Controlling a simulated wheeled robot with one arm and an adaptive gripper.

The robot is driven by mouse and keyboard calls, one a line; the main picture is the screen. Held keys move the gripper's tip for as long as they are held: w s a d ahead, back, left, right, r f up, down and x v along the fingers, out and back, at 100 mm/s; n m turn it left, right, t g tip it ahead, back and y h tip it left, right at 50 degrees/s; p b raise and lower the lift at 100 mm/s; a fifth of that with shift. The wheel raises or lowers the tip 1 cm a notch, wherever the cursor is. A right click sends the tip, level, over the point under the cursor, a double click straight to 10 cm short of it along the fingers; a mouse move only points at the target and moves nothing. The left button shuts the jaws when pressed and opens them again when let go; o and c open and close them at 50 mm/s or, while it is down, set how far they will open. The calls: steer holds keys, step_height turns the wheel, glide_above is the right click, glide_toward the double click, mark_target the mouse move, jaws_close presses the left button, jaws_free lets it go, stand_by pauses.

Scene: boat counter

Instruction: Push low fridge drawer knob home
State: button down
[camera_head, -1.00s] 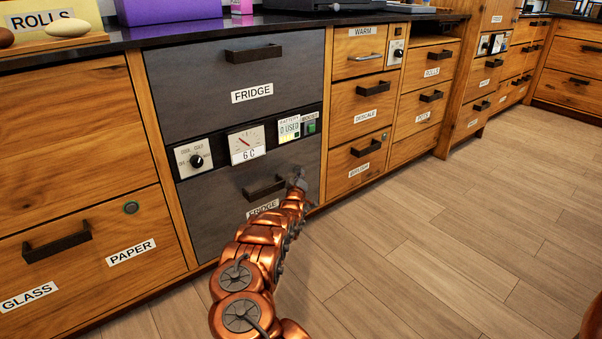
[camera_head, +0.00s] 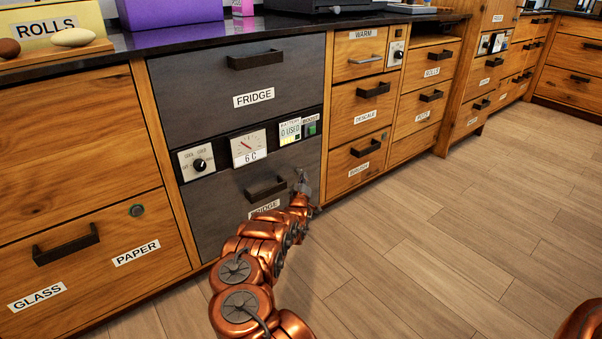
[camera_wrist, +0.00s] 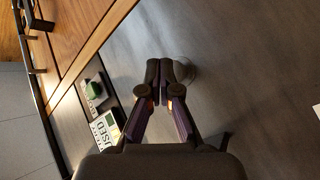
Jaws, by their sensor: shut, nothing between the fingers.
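The low fridge drawer (camera_head: 222,203) is a dark grey front with a black bar handle (camera_head: 266,188) and a FRIDGE label partly covered by my arm. My gripper (camera_head: 302,184) is at the drawer's upper right, beside the handle. In the wrist view my gripper (camera_wrist: 165,70) is shut and empty, its fingertips pointing at the grey drawer front (camera_wrist: 250,60). A round greyish knob (camera_wrist: 188,73) shows partly behind the fingertips. The fingers hide the rest of it. I cannot tell whether they touch it or how far it stands out.
Above the drawer is a control strip with a dial (camera_head: 197,163), a gauge (camera_head: 248,145) and a green switch (camera_head: 311,129). The upper fridge drawer (camera_head: 200,98) looks shut. Wooden drawers (camera_head: 359,115) stand to the right. The wood floor (camera_head: 450,230) in front is clear.

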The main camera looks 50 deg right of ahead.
steer(key=s+p, duration=0.2)
steer(key=s+a+p, duration=0.1)
steer(key=s+p, duration=0.2)
steer(key=shift+a, duration=0.15)
stand_by(0.5)
stand_by(0.4)
